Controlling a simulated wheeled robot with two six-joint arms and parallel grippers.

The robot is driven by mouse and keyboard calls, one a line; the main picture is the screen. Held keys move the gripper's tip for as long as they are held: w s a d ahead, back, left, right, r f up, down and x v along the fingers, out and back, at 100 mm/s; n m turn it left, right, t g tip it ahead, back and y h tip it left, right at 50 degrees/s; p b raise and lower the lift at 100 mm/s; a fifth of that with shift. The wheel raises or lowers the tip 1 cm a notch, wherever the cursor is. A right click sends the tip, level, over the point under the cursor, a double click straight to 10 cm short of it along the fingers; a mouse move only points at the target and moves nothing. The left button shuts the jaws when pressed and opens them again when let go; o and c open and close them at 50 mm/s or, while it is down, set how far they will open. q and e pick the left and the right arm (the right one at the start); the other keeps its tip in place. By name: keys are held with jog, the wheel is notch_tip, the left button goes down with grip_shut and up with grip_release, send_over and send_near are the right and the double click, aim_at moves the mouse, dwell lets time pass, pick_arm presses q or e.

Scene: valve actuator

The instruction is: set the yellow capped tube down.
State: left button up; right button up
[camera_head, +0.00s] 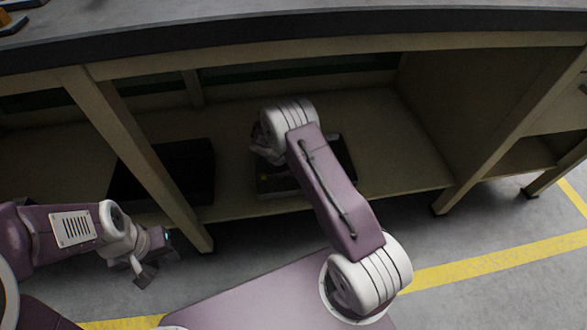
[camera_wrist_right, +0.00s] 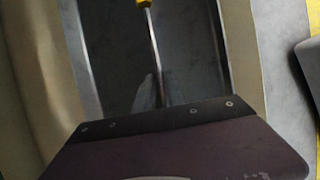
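The yellow capped tube (camera_wrist_right: 152,42) shows in the right wrist view as a thin pale rod, its yellow cap cut by the top edge. It lies over the dark floor of a tray (camera_wrist_right: 104,98); I cannot tell whether it touches it. My right gripper (camera_wrist_right: 158,96) is at the rod's lower end, mostly hidden behind its purple housing; its fingers are too dim to judge. In the head view the right arm reaches into the shelf, over a black tray (camera_head: 346,160), and hides the hand. My left gripper (camera_head: 146,276) hangs over the floor, apart from everything; its finger gap is unclear.
A second black tray (camera_head: 185,165) stands on the lower shelf (camera_head: 405,150), left of the right arm. A slanted bench leg (camera_head: 150,170) stands between the arms. The dark bench top (camera_head: 400,25) overhangs the shelf. Shelf space to the right is clear.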

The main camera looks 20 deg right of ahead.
jog(key=p+v, duration=0.5)
jog(key=v, duration=0.2)
jog(key=shift+a+r, duration=0.2)
